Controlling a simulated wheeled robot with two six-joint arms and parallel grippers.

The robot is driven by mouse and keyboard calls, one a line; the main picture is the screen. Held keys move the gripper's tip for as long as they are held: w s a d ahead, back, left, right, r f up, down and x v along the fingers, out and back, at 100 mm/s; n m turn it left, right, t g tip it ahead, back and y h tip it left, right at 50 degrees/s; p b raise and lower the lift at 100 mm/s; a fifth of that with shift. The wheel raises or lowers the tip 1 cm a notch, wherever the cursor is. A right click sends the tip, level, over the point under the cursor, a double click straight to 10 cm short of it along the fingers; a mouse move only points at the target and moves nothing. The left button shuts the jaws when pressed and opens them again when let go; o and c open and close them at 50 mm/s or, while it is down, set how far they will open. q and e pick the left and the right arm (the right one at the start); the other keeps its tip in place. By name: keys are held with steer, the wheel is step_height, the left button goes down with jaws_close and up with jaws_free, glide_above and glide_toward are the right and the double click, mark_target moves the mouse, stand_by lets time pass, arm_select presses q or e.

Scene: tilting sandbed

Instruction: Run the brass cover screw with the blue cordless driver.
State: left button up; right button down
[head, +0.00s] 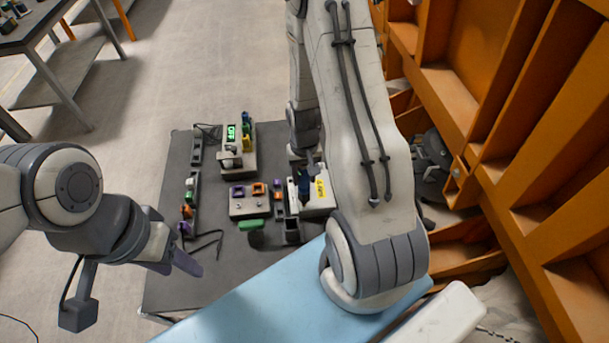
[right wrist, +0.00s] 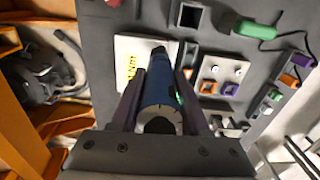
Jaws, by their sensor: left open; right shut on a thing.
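The blue cordless driver (right wrist: 160,92) is between the two fingers of my right gripper (right wrist: 160,84) in the right wrist view. Its dark front end lies over the edge of a pale box with yellow lettering (right wrist: 128,50). In the head view the blue driver (head: 304,186) shows beside the same pale box (head: 318,203), below my right arm. I cannot tell whether the driver touches the box. No brass screw can be made out; the driver and arm hide part of the box.
The dark table (head: 185,290) carries a pale unit with a green display (head: 231,132), a panel with purple and orange parts (head: 250,207), a green-handled tool (head: 251,225) and a left rack (head: 188,200). Orange ribbed structure (head: 545,130) stands close on the right.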

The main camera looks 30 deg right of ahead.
steer(key=shift+s, duration=0.1)
steer(key=shift+r+p, duration=2.65)
steer(key=shift+r, duration=0.45)
steer(key=shift+f, duration=0.1)
